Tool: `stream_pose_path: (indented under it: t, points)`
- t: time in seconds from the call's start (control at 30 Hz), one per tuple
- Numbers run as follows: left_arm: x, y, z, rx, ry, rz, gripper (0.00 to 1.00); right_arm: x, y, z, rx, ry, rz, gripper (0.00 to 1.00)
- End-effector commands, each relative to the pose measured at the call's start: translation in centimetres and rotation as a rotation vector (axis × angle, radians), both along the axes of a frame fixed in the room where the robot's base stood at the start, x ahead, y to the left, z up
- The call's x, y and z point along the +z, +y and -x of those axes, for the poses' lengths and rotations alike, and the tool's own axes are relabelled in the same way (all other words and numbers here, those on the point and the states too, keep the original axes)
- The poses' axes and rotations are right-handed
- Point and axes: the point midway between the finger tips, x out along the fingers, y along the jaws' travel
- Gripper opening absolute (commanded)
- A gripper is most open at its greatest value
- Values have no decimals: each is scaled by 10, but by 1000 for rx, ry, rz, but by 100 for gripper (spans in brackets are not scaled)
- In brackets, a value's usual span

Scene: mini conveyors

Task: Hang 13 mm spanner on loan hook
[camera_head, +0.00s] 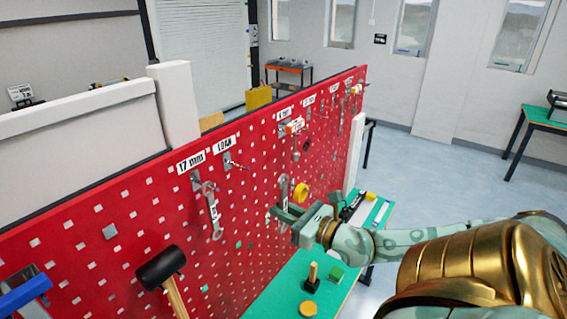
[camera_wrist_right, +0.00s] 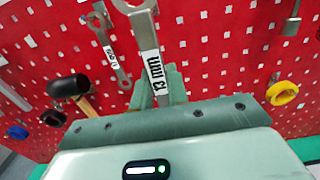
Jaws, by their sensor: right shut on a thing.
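My right gripper (camera_head: 284,212) is shut on the 13 mm spanner (camera_head: 283,188), in front of the red pegboard. In the right wrist view the spanner (camera_wrist_right: 148,45) stands up between the fingers (camera_wrist_right: 160,88), its "13 mm" label facing the camera. Its top end is cut off there. The loan hook (camera_head: 230,162) sticks out under the "LOAN" label (camera_head: 225,146), left of the gripper and higher, with nothing hanging on it. Another spanner (camera_head: 212,210) hangs under the "17 mm" label (camera_head: 190,162); it also shows in the right wrist view (camera_wrist_right: 112,45). My left gripper is not in view.
The red pegboard (camera_head: 120,206) carries a black mallet (camera_head: 160,268) at the lower left and a yellow ring (camera_head: 301,191) near the gripper. A green bench (camera_head: 275,293) below holds several small items. The board between the gripper and the loan hook looks clear.

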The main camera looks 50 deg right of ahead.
Motion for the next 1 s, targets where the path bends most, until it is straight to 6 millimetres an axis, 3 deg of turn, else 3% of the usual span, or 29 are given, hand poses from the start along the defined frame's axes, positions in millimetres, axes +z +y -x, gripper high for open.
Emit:
stream_pose_path:
  t: [0.27, 1.0]
  points:
    - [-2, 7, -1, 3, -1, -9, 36, 0, 0, -7, -2, -3, 0, 0]
    - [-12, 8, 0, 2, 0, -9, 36, -1, 5, -68, -2, -4, 0, 0]
